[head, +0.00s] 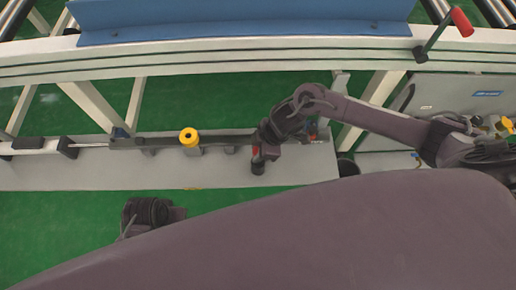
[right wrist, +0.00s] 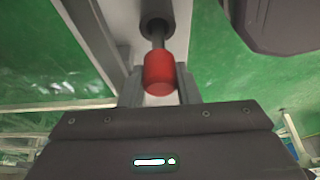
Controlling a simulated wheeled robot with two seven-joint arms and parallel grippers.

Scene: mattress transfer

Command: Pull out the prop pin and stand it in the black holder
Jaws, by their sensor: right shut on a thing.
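My right gripper (head: 262,146) is over the grey shelf, shut on the red handle of the prop pin (head: 255,151). In the right wrist view the red handle of the pin (right wrist: 159,75) sits between the two grey fingers (right wrist: 159,88). Its metal shaft runs to the opening of the round black holder (right wrist: 153,22). The holder (head: 258,168) stands on the shelf just below the handle in the head view. How deep the shaft sits in it cannot be told. Part of my left arm shows at lower left, but its fingers are not visible.
A dark bar with a yellow knob (head: 189,137) runs along the grey shelf (head: 90,172) left of my right gripper. A pale frame rail (head: 200,63) and blue panel (head: 240,20) lie behind. A red-handled lever (head: 462,22) stands at upper right. The green floor is open in front.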

